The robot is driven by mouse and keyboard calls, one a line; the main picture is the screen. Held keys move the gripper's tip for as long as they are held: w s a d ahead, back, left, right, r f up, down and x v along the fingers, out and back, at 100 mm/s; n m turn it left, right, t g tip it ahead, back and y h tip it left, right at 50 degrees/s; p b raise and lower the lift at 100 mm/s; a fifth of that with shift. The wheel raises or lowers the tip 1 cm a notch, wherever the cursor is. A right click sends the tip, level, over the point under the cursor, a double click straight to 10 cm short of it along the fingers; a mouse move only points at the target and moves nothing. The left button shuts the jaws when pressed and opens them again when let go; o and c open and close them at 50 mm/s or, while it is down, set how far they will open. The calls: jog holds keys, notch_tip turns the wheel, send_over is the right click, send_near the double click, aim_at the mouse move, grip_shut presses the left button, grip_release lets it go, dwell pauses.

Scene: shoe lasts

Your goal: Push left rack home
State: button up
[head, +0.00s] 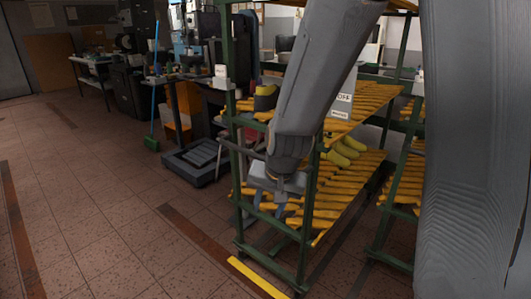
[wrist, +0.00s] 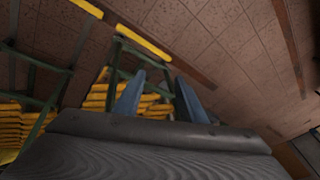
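The left rack (head: 305,245) is a green metal frame with sloping shelves of yellow slats. It stands at the centre of the head view, and part of its green frame shows in the wrist view (wrist: 113,75). Yellow lasts (head: 342,154) lie on its slats. My gripper (head: 269,208) points down at the rack's near side, in front of the lower shelf. Its two blue fingers stand apart in the wrist view (wrist: 161,75), with nothing held between them. I cannot tell whether they touch the frame. My arm hides part of the rack's upper shelf.
A second green rack (head: 382,235) stands just to the right. A yellow floor stripe (head: 258,278) runs by the left rack's foot. A dark low platform (head: 196,160) and a blue-handled broom (head: 153,110) are behind on the left. The tiled floor at left is clear.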

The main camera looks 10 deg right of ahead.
aim_at(255, 157)
jog(key=w+m+t+h, duration=0.3)
jog(key=w+m, duration=0.3)
jog(key=w, duration=0.3)
jog(key=w+d+f+m+t+h, duration=0.1)
jog(key=w+m+t+h, duration=0.2)
jog(key=w+m, duration=0.4)
jog(key=w+m+t+h, duration=0.3)
jog(key=w+m, duration=0.4)
jog(key=w, duration=0.6)
jog(key=shift+d+f+t, duration=0.3)
jog(key=shift+f, duration=0.1)
jog(key=shift+w+d, duration=0.1)
jog(key=shift+w, duration=0.05)
jog(key=x, duration=0.7)
jog(key=shift+w, duration=0.15)
grip_shut()
